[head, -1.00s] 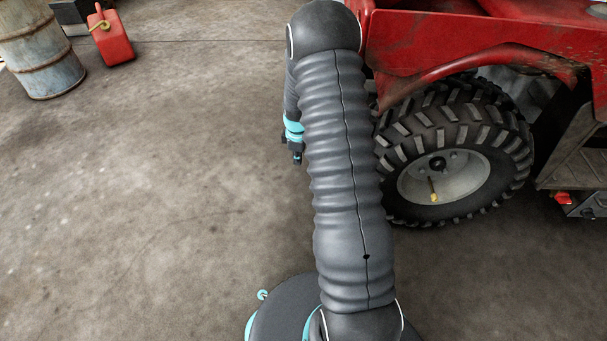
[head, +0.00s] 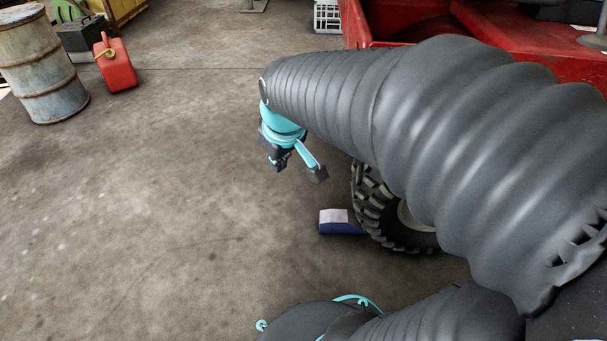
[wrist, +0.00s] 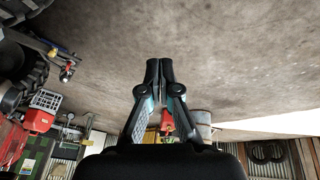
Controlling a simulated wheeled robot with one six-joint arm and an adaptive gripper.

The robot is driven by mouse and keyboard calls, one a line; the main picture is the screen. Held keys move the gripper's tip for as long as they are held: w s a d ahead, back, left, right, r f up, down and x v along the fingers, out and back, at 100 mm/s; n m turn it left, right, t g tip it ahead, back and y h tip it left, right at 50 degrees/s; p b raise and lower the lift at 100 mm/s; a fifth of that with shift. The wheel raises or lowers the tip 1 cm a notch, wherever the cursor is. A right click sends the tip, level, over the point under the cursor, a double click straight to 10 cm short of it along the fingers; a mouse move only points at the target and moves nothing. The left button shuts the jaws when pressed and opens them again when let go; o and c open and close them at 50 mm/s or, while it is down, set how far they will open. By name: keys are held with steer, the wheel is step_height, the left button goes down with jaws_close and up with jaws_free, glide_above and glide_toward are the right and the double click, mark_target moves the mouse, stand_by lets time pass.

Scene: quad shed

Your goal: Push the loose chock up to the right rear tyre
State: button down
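A blue block with a pale top (head: 338,222) lies on the floor at the left side of the tyre (head: 375,212); it looks like the chock. Its right end meets the tyre's outline, and I cannot tell whether they touch. The tyre is under the red quad (head: 357,28), largely hidden by my arm. My gripper (head: 318,173) is above the floor, up and left of the block, apart from it. In the wrist view my gripper (wrist: 159,70) has its fingertips together with nothing seen between them. The block is not clearly visible there.
A rusty barrel (head: 38,65) and a red fuel can (head: 116,65) stand at the upper left. A dark case (head: 82,38) is behind them. The floor (head: 150,220) on the left and in front of the block is clear. A white crate (head: 327,16) stands at the back.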

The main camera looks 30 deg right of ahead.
steer(key=s+a+r+m, duration=0.1)
steer(key=s, duration=0.4)
steer(key=s+a+r+m+t, duration=0.1)
steer(key=s+a+m, duration=0.1)
steer(key=s, duration=0.4)
steer(key=shift+s+r, duration=0.3)
steer(key=shift+r, duration=0.05)
